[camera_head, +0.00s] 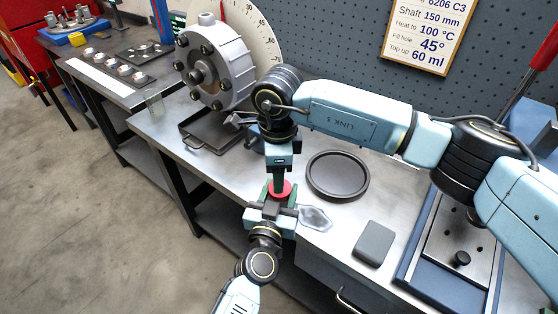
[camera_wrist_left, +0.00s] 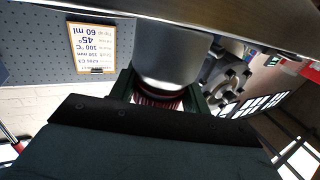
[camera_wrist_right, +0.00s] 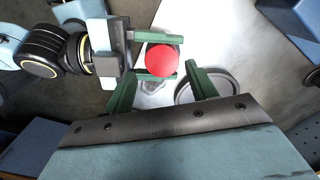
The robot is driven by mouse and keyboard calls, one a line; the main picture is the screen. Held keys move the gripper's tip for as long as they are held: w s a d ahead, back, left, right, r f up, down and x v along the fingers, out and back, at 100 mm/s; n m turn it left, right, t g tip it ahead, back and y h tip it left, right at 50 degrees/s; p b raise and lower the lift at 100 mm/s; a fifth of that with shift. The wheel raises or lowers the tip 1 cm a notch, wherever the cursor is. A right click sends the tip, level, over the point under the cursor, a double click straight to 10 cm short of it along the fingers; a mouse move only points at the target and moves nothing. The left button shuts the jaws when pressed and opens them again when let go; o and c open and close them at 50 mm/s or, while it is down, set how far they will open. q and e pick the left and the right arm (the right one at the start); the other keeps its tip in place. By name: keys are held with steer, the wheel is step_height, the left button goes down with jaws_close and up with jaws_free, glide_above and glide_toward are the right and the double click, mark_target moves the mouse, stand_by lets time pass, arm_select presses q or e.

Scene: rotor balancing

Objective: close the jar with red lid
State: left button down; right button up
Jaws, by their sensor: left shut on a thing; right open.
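The jar (camera_wrist_left: 172,68) is a grey cylinder between the green fingers of my left gripper (camera_head: 279,199), in the left wrist view. The red lid (camera_head: 282,189) is at the top end of the jar. It appears as a red disc in the right wrist view (camera_wrist_right: 161,60) and as a ridged red band in the left wrist view (camera_wrist_left: 158,102). Whether it is fully seated I cannot tell. My left gripper is shut on the jar, beside the table's front edge. My right gripper (camera_wrist_right: 161,72) is open, pointing down above the lid, with fingers either side of it.
A round dark tray (camera_head: 338,195) and a grey block (camera_head: 374,243) are on the bench to the right.

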mark_target(280, 197)
steer(key=n, duration=0.6)
steer(key=shift+r, duration=0.4)
steer(key=n, duration=0.3)
steer(key=shift+r+n, duration=0.15)
steer(key=shift+n, duration=0.25)
steer(key=n, duration=0.4)
steer(key=shift+s+r, duration=0.1)
steer(key=shift+r, duration=0.15)
steer(key=n, duration=0.4)
steer(key=shift+d+r, duration=0.1)
steer(key=shift+r, duration=0.1)
steer(key=n, duration=0.3)
steer(key=shift+r+n, duration=0.2)
steer(key=shift+n, duration=0.2)
steer(key=n, duration=0.6)
steer(key=shift+s+d+r+t, duration=0.1)
steer(key=shift+s+r+t, duration=0.05)
steer(key=shift+r+t, duration=0.15)
steer(key=shift+w+f, duration=0.2)
steer(key=shift+f, duration=1.8)
steer(key=shift+w+f, duration=0.15)
steer(key=shift+f, duration=1.85)
